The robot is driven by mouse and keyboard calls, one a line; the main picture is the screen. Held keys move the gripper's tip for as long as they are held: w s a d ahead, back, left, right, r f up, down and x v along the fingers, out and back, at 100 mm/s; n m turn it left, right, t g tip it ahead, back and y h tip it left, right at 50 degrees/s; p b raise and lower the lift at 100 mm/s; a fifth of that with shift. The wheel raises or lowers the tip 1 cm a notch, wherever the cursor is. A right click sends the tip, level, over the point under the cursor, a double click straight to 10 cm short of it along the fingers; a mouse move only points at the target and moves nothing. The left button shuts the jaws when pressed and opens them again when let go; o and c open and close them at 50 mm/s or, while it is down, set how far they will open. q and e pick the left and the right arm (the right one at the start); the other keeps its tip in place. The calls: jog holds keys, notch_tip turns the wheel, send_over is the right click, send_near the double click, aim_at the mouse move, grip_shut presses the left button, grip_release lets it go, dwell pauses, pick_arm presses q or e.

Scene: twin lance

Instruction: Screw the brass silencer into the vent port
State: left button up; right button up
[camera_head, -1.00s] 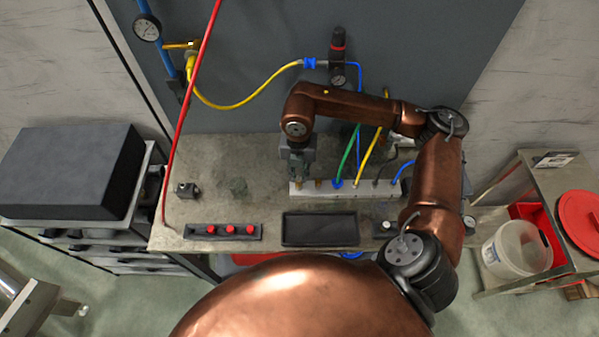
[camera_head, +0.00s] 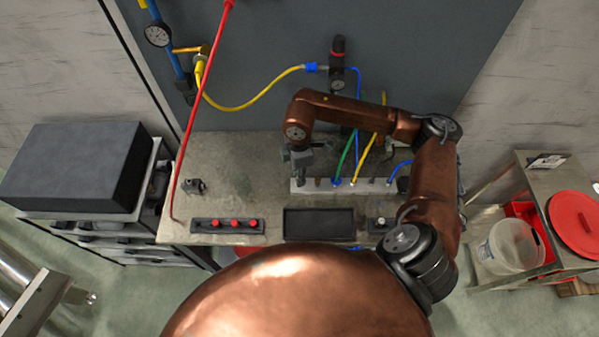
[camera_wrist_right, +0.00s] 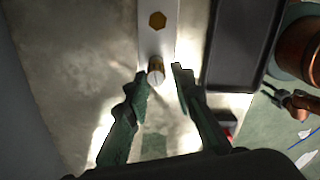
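The brass silencer (camera_wrist_right: 156,70) is a small cylinder at the end of the white manifold block (camera_wrist_right: 157,38) in the right wrist view; it appears to stand in a port there. How deep it sits cannot be told. My right gripper (camera_wrist_right: 160,72) is open, with its green-grey fingertips on either side of the silencer and small gaps visible. In the head view my right gripper (camera_head: 299,170) is over the left end of the manifold (camera_head: 343,187) and hides the silencer's spot. A brass hex fitting (camera_wrist_right: 157,20) sits farther along the block. My left gripper is out of view.
Green, yellow and blue hoses rise from the manifold close to my right arm. A black tray (camera_head: 319,224) and a strip with red buttons (camera_head: 227,225) lie in front. A small metal part (camera_head: 194,186) stands at left. The bench's left part (camera_head: 235,165) is mostly clear.

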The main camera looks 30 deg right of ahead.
jog(key=shift+d, duration=0.15)
jog(key=o, duration=0.6)
jog(key=shift+w+r, duration=0.1)
jog(key=shift+c, duration=0.2)
jog(key=shift+d, duration=0.1)
notch_tip(320, 180, up, 12)
